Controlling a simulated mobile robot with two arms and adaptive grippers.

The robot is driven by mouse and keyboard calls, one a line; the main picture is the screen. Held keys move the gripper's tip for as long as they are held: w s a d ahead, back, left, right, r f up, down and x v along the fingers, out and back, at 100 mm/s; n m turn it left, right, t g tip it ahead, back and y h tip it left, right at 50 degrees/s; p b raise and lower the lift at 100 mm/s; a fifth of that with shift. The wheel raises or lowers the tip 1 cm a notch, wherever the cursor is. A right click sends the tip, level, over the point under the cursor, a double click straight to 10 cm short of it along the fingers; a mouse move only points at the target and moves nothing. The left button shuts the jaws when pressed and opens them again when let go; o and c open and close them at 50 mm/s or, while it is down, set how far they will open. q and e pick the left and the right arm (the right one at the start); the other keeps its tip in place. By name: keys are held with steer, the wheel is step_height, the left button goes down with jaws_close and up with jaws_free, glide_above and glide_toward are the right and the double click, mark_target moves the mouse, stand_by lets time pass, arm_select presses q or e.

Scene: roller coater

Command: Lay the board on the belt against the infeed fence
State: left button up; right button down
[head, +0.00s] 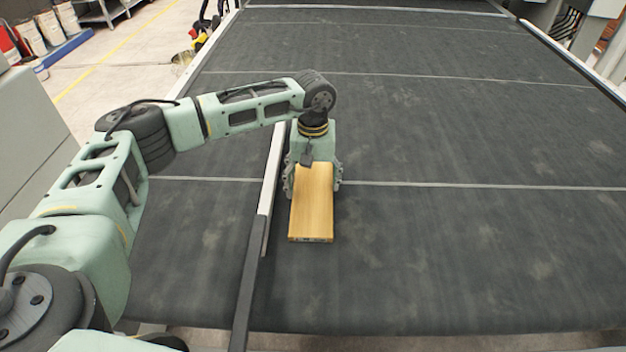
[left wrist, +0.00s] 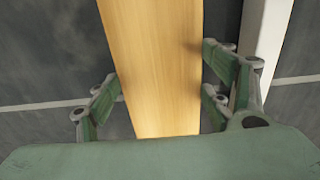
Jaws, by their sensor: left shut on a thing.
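The board (head: 312,208) is a light yellow wooden plank, lying flat and lengthwise over the belt (head: 450,255), close to the right side of the infeed fence (head: 269,190). A narrow dark gap shows between board and fence. Whether the board rests on the belt or hangs just above it I cannot tell. My left gripper (head: 313,178) points down and is shut on the board, a finger on each long edge. In the left wrist view the board (left wrist: 155,55) runs between the fingers (left wrist: 162,85), and the white fence (left wrist: 268,35) stands at the right. My right gripper is out of view.
The dark belt has pale cross seams and is clear to the right and behind. A side rail (head: 575,60) bounds it at the right. The fence's dark bar reaches past the belt's front edge. Buckets (head: 48,28) and a blue curb (head: 66,48) are far left on the floor.

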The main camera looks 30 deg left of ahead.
mark_target(313, 186)
arm_select(q)
steer(key=shift+f, duration=0.15)
steer(key=o, duration=1.5)
steer(key=shift+c, duration=0.2)
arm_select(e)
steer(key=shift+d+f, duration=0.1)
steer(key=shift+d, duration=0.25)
arm_select(q)
step_height(313, 186, up, 12)
steer(key=b, duration=0.3)
steer(key=shift+r, duration=0.2)
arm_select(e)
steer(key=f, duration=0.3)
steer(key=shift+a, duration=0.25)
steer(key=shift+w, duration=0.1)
